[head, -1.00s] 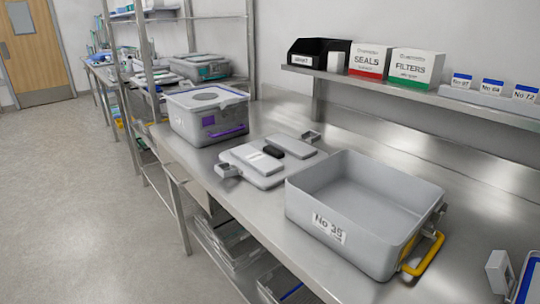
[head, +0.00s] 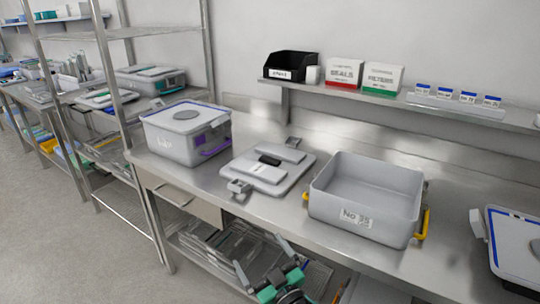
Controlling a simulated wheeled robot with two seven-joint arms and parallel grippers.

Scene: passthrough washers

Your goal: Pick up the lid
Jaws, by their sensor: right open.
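A grey lid (head: 250,178) with raised panels and a black handle (head: 269,160) lies flat on the steel bench, with latches at its front and back edges. To its right stands an open, empty grey container (head: 350,216) labelled No 35, with a yellow handle on its right side. My right gripper (head: 264,262) is at the bottom of the head view, fingers apart and empty, below and in front of the bench edge. It is clear of the lid. My left gripper is not in view.
A closed container (head: 187,148) with a purple tag stands left of the lid. A blue-edged white-topped item (head: 520,240) is cut off at the right. A wall shelf (head: 350,92) holds a black bin and boxes. Trays (head: 215,248) sit under the bench (head: 285,222).

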